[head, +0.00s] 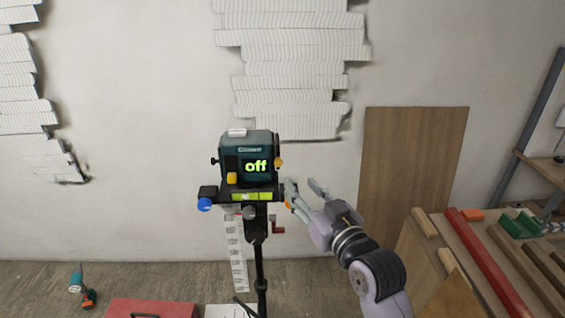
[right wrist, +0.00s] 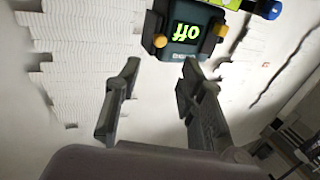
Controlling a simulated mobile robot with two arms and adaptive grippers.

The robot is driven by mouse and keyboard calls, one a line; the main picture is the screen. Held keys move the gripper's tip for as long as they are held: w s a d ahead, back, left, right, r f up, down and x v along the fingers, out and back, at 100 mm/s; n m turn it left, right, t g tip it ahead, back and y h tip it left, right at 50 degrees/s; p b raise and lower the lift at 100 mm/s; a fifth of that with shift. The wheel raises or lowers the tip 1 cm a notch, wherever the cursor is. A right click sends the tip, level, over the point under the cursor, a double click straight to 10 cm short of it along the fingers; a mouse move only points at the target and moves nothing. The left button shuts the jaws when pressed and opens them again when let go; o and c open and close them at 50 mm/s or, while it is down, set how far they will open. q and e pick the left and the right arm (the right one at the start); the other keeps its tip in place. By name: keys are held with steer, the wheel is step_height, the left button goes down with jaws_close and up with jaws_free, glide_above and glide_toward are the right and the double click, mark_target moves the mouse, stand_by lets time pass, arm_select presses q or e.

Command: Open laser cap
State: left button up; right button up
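A dark teal laser level (head: 248,150) with a green "off" on its front stands on a black tripod (head: 260,262). One yellow-orange part (head: 232,178) sits at its lower front left, and another (head: 279,163) is on its right side. I cannot tell which part is the cap. My right gripper (head: 303,188) is open and empty, just right of the laser and apart from it. In the right wrist view the laser (right wrist: 188,22) appears upside down, beyond and above the two spread fingers (right wrist: 158,88). My left gripper is not in view.
A blue knob (head: 204,204) and a red crank (head: 278,229) stick out from the tripod. A wooden board (head: 410,160) leans on the wall behind. A bench with wood strips and a red bar (head: 490,260) stands at right. A red box (head: 150,308) and a drill (head: 82,287) are on the floor.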

mark_target(279, 163)
steer(key=p+x, duration=0.2)
steer(key=x, duration=0.8)
steer(key=shift+w+a, duration=0.1)
steer(key=shift+w, duration=0.05)
steer(key=shift+c, duration=0.5)
jaws_close()
